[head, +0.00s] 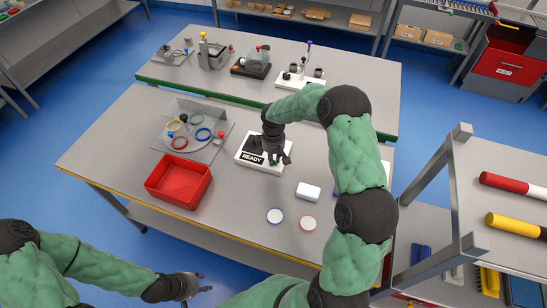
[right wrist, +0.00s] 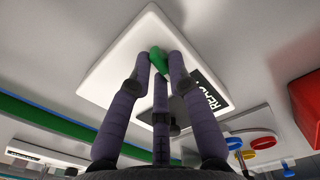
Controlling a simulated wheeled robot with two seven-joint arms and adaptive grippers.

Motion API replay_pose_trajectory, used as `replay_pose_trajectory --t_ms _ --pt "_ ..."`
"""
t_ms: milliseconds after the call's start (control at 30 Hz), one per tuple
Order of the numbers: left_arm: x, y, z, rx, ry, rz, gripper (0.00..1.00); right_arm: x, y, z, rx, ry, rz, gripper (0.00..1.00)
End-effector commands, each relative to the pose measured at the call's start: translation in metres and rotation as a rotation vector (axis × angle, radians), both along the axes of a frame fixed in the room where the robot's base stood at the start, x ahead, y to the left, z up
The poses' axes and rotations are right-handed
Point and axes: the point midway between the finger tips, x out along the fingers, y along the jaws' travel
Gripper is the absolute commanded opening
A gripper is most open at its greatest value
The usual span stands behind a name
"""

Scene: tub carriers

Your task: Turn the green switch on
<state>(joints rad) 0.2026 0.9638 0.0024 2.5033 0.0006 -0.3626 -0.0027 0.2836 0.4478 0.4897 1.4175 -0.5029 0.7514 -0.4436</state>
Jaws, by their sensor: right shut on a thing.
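A white switch box (head: 262,167) with a dark "READY" display (head: 252,157) sits on the near table, in the middle. My right gripper (head: 277,160) reaches down onto it from above. In the right wrist view the green switch (right wrist: 158,58) shows as a small green lever on the white box (right wrist: 115,75). The right fingers close around the green switch, with their tips touching it and partly hiding it. In the head view the switch is hidden by the gripper. My left gripper (head: 203,284) is open and empty at the bottom, off the front of the table.
A grey rack (head: 455,190) stands at right.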

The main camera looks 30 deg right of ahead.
Motion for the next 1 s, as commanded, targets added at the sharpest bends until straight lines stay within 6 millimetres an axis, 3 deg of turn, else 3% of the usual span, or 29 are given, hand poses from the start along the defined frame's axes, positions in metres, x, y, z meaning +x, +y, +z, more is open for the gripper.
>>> replay_pose_trajectory --t_ms 400,933,967,1000 --pt "0.0 0.0001 0.004 0.0 0.0 0.0 0.4 0.0014 -0.002 0.0013 -0.003 -0.002 0.176 0.0" --pt "-0.0001 0.0 0.0042 0.0 0.0 0.0 0.4 0.0021 -0.0022 0.0015 -0.004 -0.004 0.198 0.0" --pt "-0.0001 0.0 0.0042 0.0 0.0 0.0 0.4 0.0021 -0.0022 0.0015 -0.004 -0.004 0.197 0.25" --pt "-0.0001 0.0 0.0042 0.0 0.0 0.0 0.4 0.0021 -0.0022 0.0016 -0.004 -0.004 0.197 0.36"
